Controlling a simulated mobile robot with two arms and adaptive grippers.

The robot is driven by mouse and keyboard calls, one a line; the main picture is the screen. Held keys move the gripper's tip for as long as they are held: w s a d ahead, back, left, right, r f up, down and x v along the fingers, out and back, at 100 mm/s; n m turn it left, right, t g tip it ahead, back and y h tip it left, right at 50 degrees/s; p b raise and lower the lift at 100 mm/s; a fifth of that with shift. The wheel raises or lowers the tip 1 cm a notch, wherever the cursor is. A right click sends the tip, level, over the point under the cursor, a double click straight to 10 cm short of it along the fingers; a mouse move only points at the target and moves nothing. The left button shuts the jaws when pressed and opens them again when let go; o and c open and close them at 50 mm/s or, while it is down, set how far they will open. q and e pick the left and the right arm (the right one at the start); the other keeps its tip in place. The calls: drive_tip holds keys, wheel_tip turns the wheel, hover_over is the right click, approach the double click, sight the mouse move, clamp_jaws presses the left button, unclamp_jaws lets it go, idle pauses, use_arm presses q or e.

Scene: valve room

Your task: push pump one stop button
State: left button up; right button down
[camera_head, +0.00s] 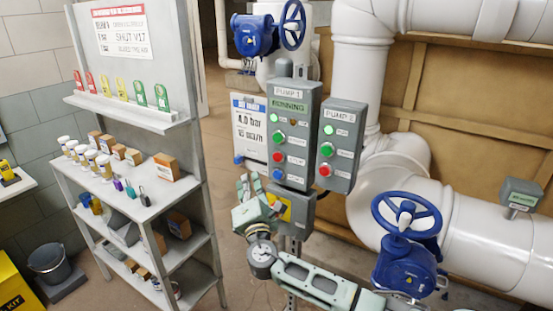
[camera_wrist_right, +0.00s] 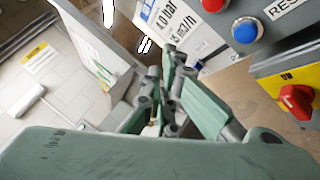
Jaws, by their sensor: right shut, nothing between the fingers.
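The grey PUMP 1 box (camera_head: 293,110) stands upright in the middle of the head view, with a lit RUNNING sign. Its red stop button (camera_head: 277,157) sits below a green button (camera_head: 277,135) and above a blue button (camera_head: 277,174). My right gripper (camera_head: 243,183) is shut and empty, low and left of the box, apart from the buttons. In the right wrist view my closed fingers (camera_wrist_right: 170,62) point towards a white notice. There a red button (camera_wrist_right: 215,5) shows at the top edge, beside the blue button (camera_wrist_right: 245,30). My left gripper is not in view.
The PUMP 2 box (camera_head: 343,130) with green and red buttons is close on the right. A yellow plate with a red knob (camera_wrist_right: 297,100) is below PUMP 1. A white notice (camera_head: 250,125) hangs left of it. A shelf (camera_head: 130,195) stands left; a blue handwheel (camera_head: 406,213) is right.

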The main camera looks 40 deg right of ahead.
sight(278, 157)
drive_tip(key=w+d+b, duration=0.2)
drive_tip(key=w+d, duration=0.1)
drive_tip(key=d, duration=0.5)
drive_tip(key=shift+w+b, duration=0.2)
drive_tip(key=shift+b, duration=0.1)
drive_tip(key=shift+d, duration=0.1)
idle(1.2)
drive_tip(key=shift+w+d+b, duration=0.15)
drive_tip(key=shift+d+b, duration=0.2)
drive_tip(key=shift+b, duration=0.05)
